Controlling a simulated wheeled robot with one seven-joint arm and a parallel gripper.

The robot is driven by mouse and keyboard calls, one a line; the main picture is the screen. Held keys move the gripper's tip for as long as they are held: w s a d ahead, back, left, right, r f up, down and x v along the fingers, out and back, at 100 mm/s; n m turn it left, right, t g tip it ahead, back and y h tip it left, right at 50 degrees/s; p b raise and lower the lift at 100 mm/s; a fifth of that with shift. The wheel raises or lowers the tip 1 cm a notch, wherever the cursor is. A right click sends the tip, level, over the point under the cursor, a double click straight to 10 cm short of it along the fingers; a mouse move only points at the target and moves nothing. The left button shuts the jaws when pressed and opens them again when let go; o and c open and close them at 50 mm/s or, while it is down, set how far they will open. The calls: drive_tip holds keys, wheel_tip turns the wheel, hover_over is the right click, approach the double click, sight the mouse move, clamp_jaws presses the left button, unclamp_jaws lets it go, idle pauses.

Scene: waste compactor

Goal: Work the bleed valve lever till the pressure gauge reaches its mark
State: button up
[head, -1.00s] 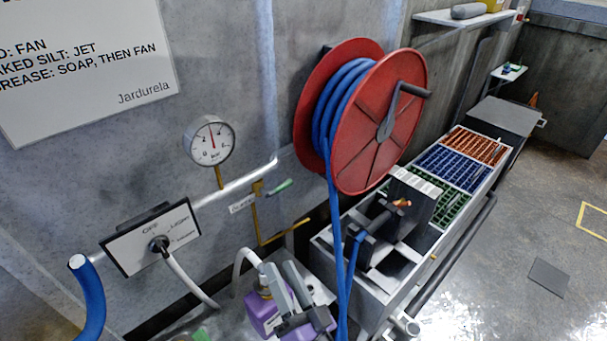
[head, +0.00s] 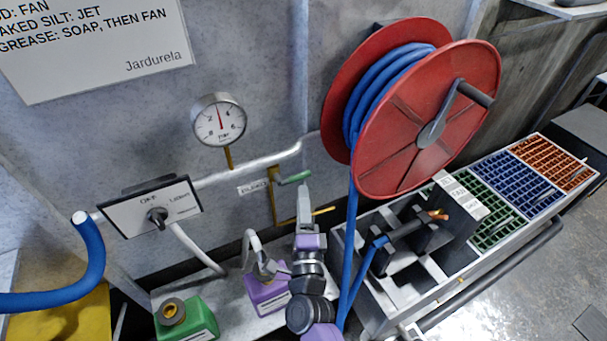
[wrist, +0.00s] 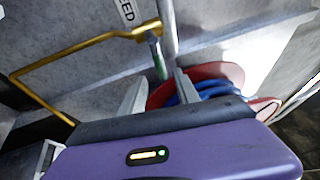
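The bleed valve lever (head: 295,178) is a short green handle on a brass pipe, beside a label reading BLEED (head: 253,187). In the wrist view the green lever (wrist: 157,56) lies just ahead of the gap between my fingertips. My gripper (head: 304,192) points up just below the lever in the head view, seen edge-on. In the wrist view my gripper (wrist: 160,80) is open, one finger on each side of the gap; contact with the lever cannot be told. The round pressure gauge (head: 218,120) has a red needle pointing nearly straight up; its mark is not clear.
A red hose reel (head: 430,125) with blue hose stands right of the lever, its hose hanging close to my arm. A selector panel (head: 150,207) is on the left. Purple (head: 266,294) and green (head: 187,318) containers stand below. A nozzle rack (head: 480,245) is at right.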

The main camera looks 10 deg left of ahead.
sight(301, 177)
drive_tip(key=b+x, duration=0.1)
drive_tip(key=x, duration=0.6)
drive_tip(key=shift+w+a+r, duration=0.1)
drive_tip(key=shift+w, duration=0.05)
drive_tip(key=shift+c, duration=0.2)
clamp_jaws()
idle(1.1)
